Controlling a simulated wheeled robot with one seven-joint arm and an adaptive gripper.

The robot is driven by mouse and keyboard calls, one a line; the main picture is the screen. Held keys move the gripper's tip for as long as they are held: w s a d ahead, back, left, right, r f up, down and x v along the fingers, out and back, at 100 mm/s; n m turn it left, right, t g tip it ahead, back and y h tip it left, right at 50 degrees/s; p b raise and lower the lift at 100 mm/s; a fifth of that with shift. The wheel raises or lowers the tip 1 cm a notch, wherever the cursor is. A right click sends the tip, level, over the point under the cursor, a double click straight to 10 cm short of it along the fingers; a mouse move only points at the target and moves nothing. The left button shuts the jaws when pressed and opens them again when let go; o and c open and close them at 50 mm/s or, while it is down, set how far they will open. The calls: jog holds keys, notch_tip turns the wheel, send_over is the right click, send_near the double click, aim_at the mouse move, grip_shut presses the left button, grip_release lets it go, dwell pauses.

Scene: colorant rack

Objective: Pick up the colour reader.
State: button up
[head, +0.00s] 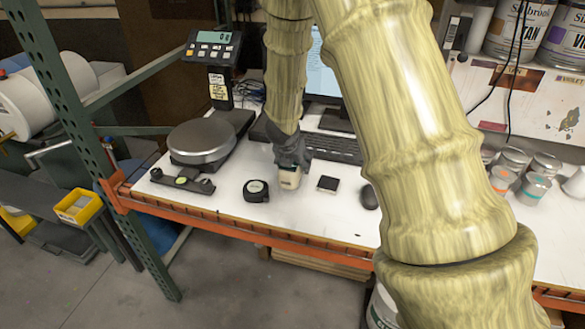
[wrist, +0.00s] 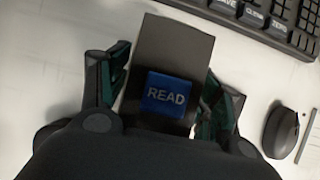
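The colour reader shows in the wrist view as a long dark block (wrist: 175,48) with a blue button marked READ. In the head view its pale lower part (head: 289,179) shows below my gripper (head: 292,155), over the white shelf. In the wrist view the two fingers of my gripper (wrist: 164,95) stand on either side of the reader, very close to its long sides. I cannot tell whether they touch it. The near end of the reader is hidden by the gripper body.
On the white shelf (head: 225,205), a black tape measure (head: 256,190) lies left of the gripper and a small black square (head: 328,183) right of it. A mouse (head: 369,196), a keyboard (head: 335,148), a scale (head: 202,141) and several cans (head: 534,188) stand around.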

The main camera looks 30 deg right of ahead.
jog(key=c, duration=1)
jog(key=shift+r, duration=0.1)
jog(key=shift+c, duration=0.2)
